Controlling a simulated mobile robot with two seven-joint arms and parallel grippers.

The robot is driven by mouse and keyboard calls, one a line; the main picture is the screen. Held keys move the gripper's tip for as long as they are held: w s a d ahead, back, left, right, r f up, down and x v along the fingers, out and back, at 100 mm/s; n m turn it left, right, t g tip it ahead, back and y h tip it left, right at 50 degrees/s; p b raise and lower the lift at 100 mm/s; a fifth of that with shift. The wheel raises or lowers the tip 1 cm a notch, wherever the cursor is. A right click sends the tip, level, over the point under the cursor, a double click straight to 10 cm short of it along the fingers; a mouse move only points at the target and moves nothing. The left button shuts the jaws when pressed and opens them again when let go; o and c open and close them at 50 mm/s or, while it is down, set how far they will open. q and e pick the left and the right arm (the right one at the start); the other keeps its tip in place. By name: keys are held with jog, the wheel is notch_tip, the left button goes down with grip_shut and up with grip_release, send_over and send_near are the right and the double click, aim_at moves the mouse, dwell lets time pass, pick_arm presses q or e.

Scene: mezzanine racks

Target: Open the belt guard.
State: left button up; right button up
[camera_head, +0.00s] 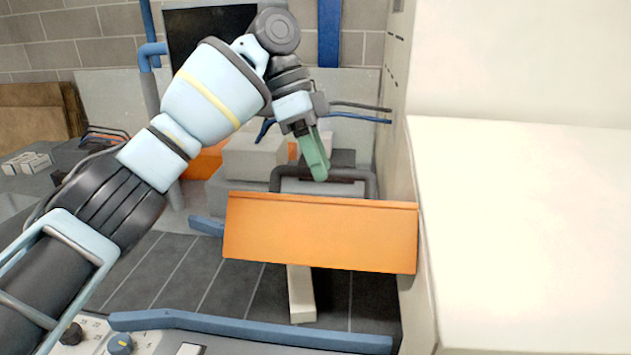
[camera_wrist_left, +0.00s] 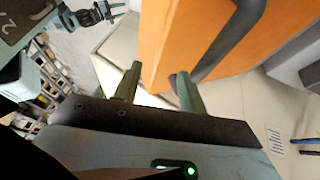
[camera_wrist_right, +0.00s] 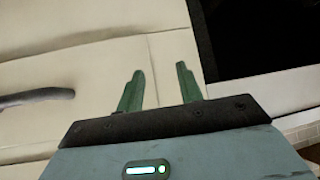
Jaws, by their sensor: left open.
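The belt guard (camera_head: 320,235) is an orange panel, tilted, beside the cream machine housing. A dark bar handle (camera_head: 365,180) stands along its far upper edge. My left gripper (camera_head: 317,165) is open, with its green fingers pointing down at the handle. In the left wrist view, the handle (camera_wrist_left: 235,40) runs from the orange guard (camera_wrist_left: 190,35) to just beside the right-hand finger of my left gripper (camera_wrist_left: 158,85). I cannot tell whether they touch. My right gripper (camera_wrist_right: 160,85) is open and empty in the right wrist view, over a cream panel.
The large cream housing (camera_head: 520,230) fills the right side. A blue rail (camera_head: 250,330) and a control panel with knobs (camera_head: 100,342) lie at the front. Pale blocks (camera_head: 255,155) stand behind the guard. In the right wrist view, a dark bar (camera_wrist_right: 35,97) lies left of the fingers.

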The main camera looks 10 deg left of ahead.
pick_arm(q)
jog(key=s+d, duration=0.1)
jog(key=s, duration=0.8)
jog(key=shift+s+r, duration=0.3)
